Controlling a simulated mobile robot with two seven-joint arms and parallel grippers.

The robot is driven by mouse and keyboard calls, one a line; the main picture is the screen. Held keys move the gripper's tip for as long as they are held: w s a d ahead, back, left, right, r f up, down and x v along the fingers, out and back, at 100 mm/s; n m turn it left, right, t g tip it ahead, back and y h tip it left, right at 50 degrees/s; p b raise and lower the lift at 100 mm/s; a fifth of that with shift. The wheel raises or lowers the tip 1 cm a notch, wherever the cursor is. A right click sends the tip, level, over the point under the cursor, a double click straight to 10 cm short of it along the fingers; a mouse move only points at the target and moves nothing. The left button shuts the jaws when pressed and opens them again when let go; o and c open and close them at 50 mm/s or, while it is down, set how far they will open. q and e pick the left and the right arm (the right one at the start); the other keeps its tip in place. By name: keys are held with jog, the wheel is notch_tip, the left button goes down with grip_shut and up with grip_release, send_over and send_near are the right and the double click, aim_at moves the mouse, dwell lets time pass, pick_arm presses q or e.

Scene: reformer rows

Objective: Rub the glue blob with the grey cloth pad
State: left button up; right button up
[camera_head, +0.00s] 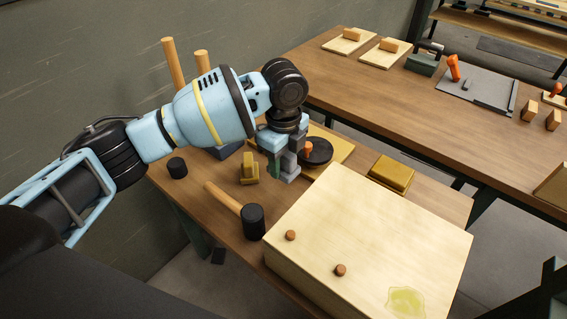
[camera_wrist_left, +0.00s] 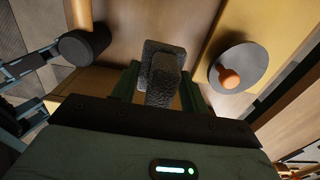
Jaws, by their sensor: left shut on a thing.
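The glue blob is a pale yellow-green patch (camera_head: 407,302) on top of a large light wooden box (camera_head: 375,215), near its front right corner. My left gripper (camera_head: 282,160) is shut on the grey cloth pad (camera_head: 290,178), a dark grey block with a narrower upright grip. In the left wrist view the pad (camera_wrist_left: 161,75) sits between the green fingers of the gripper (camera_wrist_left: 160,88). The pad is behind the wooden box, well away from the glue blob. I cannot tell whether it touches the table. My right gripper is not in view.
Two brown pegs (camera_head: 291,235) stand on the box. A black-headed mallet (camera_head: 253,222) and a yellow block with a grip (camera_head: 249,170) lie left of it. A black disc with an orange knob (camera_head: 317,152) is close right of the gripper. A yellow block (camera_head: 391,174) lies behind the box.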

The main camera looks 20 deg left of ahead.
pick_arm(q)
jog(key=shift+o, duration=1.4)
jog(key=shift+c, duration=0.8)
jog(key=n, duration=0.2)
jog(key=s+a+r+n, duration=0.1)
jog(key=n, duration=0.1)
jog(key=shift+s+a, duration=0.15)
jog(key=shift+s, duration=0.05)
jog(key=s+a+r+n, duration=0.1)
jog(key=s+a+n, duration=0.1)
jog(key=n, duration=0.7)
jog(key=s+a+r+n, duration=0.2)
jog(key=s+n, duration=0.3)
jog(key=n, duration=0.4)
jog(key=shift+s+a, duration=0.2)
jog(key=shift+a, duration=0.05)
